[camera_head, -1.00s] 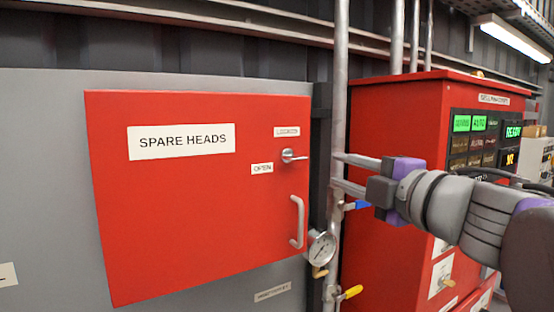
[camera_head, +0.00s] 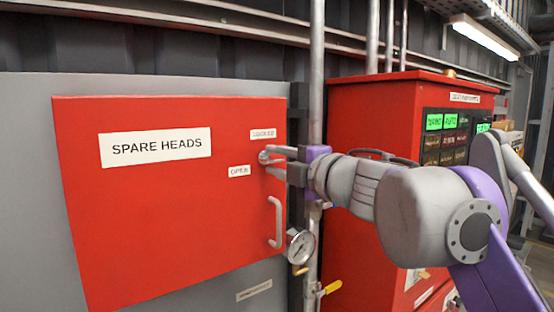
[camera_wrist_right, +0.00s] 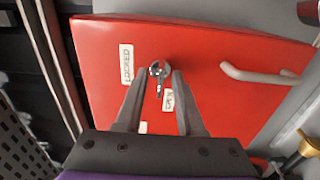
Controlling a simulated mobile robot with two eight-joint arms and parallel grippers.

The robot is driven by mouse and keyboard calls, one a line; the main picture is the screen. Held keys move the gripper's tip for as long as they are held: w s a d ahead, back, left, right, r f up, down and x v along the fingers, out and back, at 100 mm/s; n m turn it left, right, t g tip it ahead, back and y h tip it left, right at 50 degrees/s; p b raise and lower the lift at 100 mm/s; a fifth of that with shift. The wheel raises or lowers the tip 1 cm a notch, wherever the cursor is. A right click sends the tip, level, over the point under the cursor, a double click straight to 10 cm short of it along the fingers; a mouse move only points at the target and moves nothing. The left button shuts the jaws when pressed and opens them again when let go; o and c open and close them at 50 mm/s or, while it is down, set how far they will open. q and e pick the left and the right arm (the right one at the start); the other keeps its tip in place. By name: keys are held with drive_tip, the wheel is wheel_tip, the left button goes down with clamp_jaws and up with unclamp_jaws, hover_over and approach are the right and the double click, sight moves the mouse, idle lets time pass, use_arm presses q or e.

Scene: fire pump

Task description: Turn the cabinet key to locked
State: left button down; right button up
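The red spare heads cabinet (camera_head: 160,220) has a small silver key (camera_wrist_right: 158,77) in a round lock near its right edge. In the head view the lock (camera_head: 263,156) sits below the LOCKED label (camera_head: 263,134) and above right of the OPEN label (camera_head: 239,171). My right gripper (camera_head: 272,160) reaches in from the right, its fingertips at the key. In the wrist view my right gripper (camera_wrist_right: 160,75) is open, with one finger on each side of the key and visible gaps beside it. The head view partly hides the key behind the fingers. My left gripper is not in view.
The cabinet's door handle (camera_head: 275,222) is just below the key. A pressure gauge (camera_head: 300,247), a yellow valve lever (camera_head: 331,287) and a vertical pipe (camera_head: 317,75) stand close to the right. A red pump control panel (camera_head: 350,110) is behind my right arm.

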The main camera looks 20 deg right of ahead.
drive_tip(key=shift+c, duration=0.3)
clamp_jaws()
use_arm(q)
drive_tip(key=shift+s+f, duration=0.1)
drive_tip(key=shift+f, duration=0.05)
use_arm(e)
drive_tip(key=shift+m, duration=0.4)
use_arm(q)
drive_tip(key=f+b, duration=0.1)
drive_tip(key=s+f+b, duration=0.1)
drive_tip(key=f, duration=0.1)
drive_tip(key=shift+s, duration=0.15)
use_arm(e)
drive_tip(key=m, duration=1.7)
